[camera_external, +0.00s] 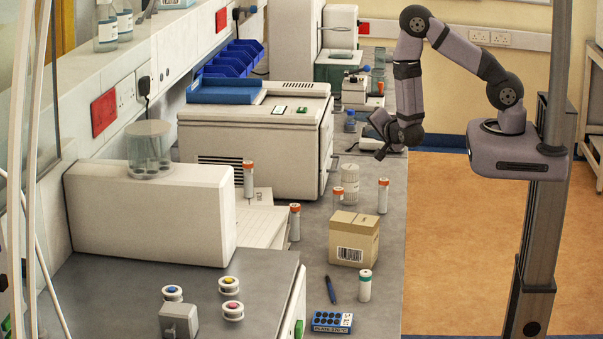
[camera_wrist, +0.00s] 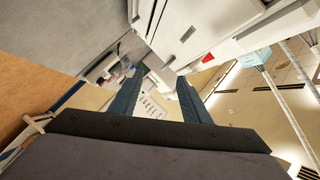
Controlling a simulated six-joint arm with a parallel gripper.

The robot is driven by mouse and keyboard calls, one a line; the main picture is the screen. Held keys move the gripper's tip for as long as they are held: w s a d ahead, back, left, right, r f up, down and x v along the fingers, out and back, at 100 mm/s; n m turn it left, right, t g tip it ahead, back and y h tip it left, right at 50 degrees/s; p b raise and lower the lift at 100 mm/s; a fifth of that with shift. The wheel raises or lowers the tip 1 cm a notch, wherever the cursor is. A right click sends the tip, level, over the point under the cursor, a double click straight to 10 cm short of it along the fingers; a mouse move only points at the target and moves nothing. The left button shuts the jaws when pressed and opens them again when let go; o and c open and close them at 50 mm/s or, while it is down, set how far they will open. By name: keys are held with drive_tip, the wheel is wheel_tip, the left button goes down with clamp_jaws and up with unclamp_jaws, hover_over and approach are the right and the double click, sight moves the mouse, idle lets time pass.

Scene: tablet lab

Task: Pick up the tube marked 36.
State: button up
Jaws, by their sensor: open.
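Several capped tubes stand upright on the grey bench. Orange-capped ones are at the bench's right side (camera_external: 383,197), beside the white stepped block (camera_external: 294,224), behind the box (camera_external: 337,203) and by the big white machine (camera_external: 248,180). A teal-capped tube (camera_external: 364,287) stands in front of the box. I cannot read a 36 on any of them. My gripper (camera_external: 376,140) is above the bench's far right part, apart from the tubes. In the wrist view its two fingers (camera_wrist: 162,78) are spread with nothing between them; no tube is clear there.
A cardboard box (camera_external: 354,240) stands mid-bench among the tubes, with a white ribbed container (camera_external: 350,182) behind it. A blue rack (camera_external: 332,321) and a pen (camera_external: 331,289) lie at the front. A large white machine (camera_external: 255,135) stands left of the free bench strip.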

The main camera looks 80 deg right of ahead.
sight(387, 192)
drive_tip(key=s+a+f+n+t+y+b, duration=0.1)
drive_tip(key=s+a+f+n+t+b, duration=0.1)
drive_tip(key=a+f+n, duration=0.2)
drive_tip(key=s+a+f+n+t+y+b, duration=0.1)
drive_tip(key=s+a+f+n+t+b, duration=0.1)
drive_tip(key=a+f+n, duration=0.3)
drive_tip(key=s+a+f+n+t+y+b, duration=0.1)
drive_tip(key=s+a+f+n+t+b, duration=0.1)
drive_tip(key=n, duration=0.5)
drive_tip(key=shift+s+a+f+t, duration=0.15)
drive_tip(key=shift+a+f, duration=0.25)
drive_tip(key=shift+a, duration=0.2)
drive_tip(key=shift+w+a+f+t, duration=0.1)
drive_tip(key=shift+a+f+t, duration=0.1)
drive_tip(key=shift+a+f, duration=0.3)
drive_tip(key=shift+s+a+f+t, duration=0.15)
drive_tip(key=shift+a+f, duration=0.15)
drive_tip(key=shift+a, duration=0.4)
drive_tip(key=shift+s+a+f+y, duration=0.15)
drive_tip(key=shift+s+f+y, duration=0.05)
drive_tip(key=shift+f+y, duration=0.1)
drive_tip(key=shift+w, duration=0.1)
drive_tip(key=shift+x, duration=2.5)
drive_tip(key=shift+c, duration=0.6)
clamp_jaws()
